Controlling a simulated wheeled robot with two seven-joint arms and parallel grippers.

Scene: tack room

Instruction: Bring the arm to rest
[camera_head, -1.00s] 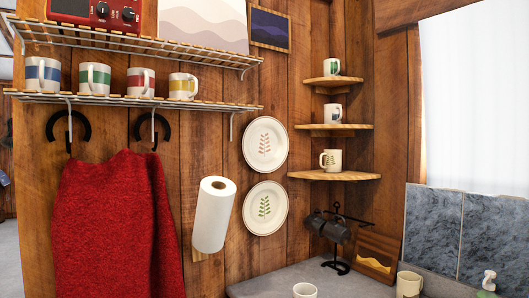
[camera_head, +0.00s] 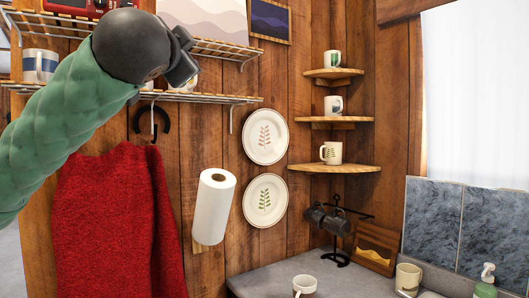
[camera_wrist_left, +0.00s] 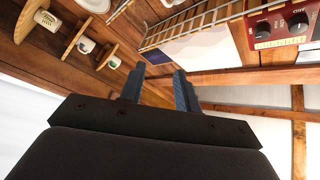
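My left arm, in a green quilted sleeve, reaches in from the left of the head view. Its dark gripper (camera_head: 183,62) is raised in front of the wire wall shelves. In the left wrist view the two fingers of this gripper (camera_wrist_left: 158,88) stand apart with nothing between them, so it is open and empty. In the head view the arm and gripper hide most of the mugs on the lower shelf. My right gripper is in neither view.
The lower wire shelf (camera_head: 215,97) holds a blue-banded mug (camera_head: 40,65). A red sweater (camera_head: 115,225), paper towel roll (camera_head: 213,210) and two plates hang below and right. Corner shelves (camera_head: 334,168) hold mugs. The grey counter (camera_head: 262,282) carries a mug tree and more mugs.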

